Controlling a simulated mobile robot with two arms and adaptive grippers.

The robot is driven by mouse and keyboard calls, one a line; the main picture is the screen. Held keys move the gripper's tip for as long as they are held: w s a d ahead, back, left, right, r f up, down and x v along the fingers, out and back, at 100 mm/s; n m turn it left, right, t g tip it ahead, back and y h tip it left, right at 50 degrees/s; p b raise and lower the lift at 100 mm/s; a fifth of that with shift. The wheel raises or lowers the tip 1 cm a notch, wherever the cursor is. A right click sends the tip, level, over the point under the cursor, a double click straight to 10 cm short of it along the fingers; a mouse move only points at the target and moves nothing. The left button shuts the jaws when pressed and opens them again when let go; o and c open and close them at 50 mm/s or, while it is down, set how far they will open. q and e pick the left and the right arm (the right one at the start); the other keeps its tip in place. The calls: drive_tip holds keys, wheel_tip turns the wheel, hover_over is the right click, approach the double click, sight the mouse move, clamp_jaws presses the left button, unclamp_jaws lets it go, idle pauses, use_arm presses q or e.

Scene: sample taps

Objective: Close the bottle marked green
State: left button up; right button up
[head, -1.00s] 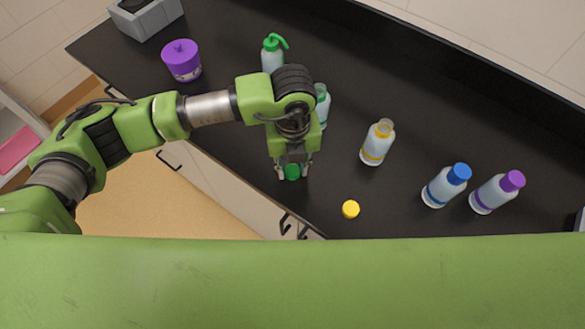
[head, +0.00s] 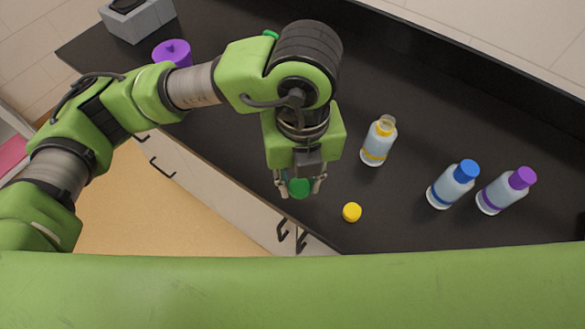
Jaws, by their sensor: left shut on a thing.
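My left gripper (head: 299,187) is shut on a green cap (head: 299,188), above the front part of the dark counter. The green-marked bottle does not show now; my left arm covers the place where a pale bottle stood earlier. A small bit of green (head: 271,34) shows behind the top of my arm, from the green pump bottle. My right gripper is not in view.
A bottle with a yellow band and open neck (head: 378,141) stands right of my gripper. A yellow cap (head: 352,212) lies near the front edge. A blue-capped bottle (head: 453,185) and a purple-capped bottle (head: 506,191) stand further right. A purple jar (head: 173,52) and grey box (head: 138,19) are at back left.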

use_arm(q)
drive_tip(key=s, duration=0.1)
drive_tip(key=s+r, duration=0.1)
drive_tip(key=s, duration=0.1)
drive_tip(key=s+d+r+b, duration=0.1)
drive_tip(key=s, duration=0.1)
drive_tip(key=shift+s+r, duration=0.15)
drive_tip(key=shift+r, duration=0.05)
drive_tip(key=shift+a, duration=0.1)
drive_tip(key=w+a+f+n, duration=0.2)
drive_tip(key=w+a+n, duration=0.3)
drive_tip(key=a+n, duration=0.5)
drive_tip(key=w+a+f+n, duration=0.2)
drive_tip(key=w+a+n, duration=0.3)
drive_tip(key=a+n, duration=0.6)
drive_tip(key=n, duration=1.3)
drive_tip(key=shift+a+f, duration=0.15)
drive_tip(key=shift+a, duration=0.1)
